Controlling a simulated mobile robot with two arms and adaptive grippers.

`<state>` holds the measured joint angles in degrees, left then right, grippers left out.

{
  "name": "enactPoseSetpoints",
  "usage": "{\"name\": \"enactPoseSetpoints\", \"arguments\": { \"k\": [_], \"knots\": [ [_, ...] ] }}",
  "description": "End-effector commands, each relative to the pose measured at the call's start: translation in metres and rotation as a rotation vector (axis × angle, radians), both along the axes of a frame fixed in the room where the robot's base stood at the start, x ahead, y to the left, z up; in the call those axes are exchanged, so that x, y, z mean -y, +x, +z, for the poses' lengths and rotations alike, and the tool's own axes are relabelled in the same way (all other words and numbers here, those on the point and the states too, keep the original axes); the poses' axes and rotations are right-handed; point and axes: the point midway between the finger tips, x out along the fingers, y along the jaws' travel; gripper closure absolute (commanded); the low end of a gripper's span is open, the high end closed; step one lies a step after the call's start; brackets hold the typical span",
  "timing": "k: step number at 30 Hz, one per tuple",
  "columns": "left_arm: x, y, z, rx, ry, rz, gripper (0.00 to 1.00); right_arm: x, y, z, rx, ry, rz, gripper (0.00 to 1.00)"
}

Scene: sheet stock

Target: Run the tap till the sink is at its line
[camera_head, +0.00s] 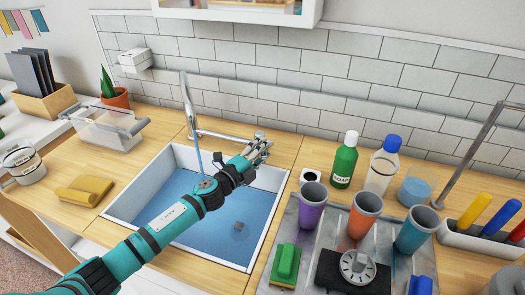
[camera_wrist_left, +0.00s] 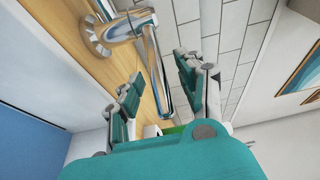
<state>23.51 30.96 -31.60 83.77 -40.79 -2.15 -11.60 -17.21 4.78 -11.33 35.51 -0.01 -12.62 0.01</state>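The sink (camera_head: 262,208) is a white basin set in the wooden counter, with blue water (camera_head: 215,232) covering its bottom. A dark drain (camera_head: 238,227) shows through the water. I cannot make out the fill line. The chrome tap (camera_head: 185,100) stands behind the sink, and a thin blue stream (camera_head: 197,155) falls from it. My left gripper (camera_head: 262,148) reaches across the sink to the tap's right side. In the left wrist view my left gripper (camera_wrist_left: 160,75) has its fingers apart, with the chrome lever (camera_wrist_left: 168,70) between them; contact is unclear. My right gripper is not in view.
Right of the sink stand a green soap bottle (camera_head: 343,160), a blue-capped bottle (camera_head: 382,164) and a grey drainer (camera_head: 410,268) with several cups. The tiled wall (camera_head: 300,75) is close behind.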

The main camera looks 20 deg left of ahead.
Motion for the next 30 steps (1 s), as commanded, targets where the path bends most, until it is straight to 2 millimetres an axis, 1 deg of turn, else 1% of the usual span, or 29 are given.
{"name": "enactPoseSetpoints", "arguments": {
  "k": [3, 12, 25, 30],
  "knots": [
    [0.0000, -0.0002, -0.0001, 0.000, 0.000, 0.000, 0.62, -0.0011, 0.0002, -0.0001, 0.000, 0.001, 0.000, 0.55],
    [-0.0002, -0.0005, -0.0002, 0.000, -0.001, 0.000, 1.00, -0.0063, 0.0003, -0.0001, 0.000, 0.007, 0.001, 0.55],
    [-0.0014, -0.0005, -0.0011, -0.001, 0.000, -0.007, 1.00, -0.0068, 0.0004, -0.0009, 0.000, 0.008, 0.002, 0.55],
    [-0.0086, -0.0021, -0.0026, -0.001, 0.003, -0.078, 1.00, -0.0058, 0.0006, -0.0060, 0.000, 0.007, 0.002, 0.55]
  ]
}}
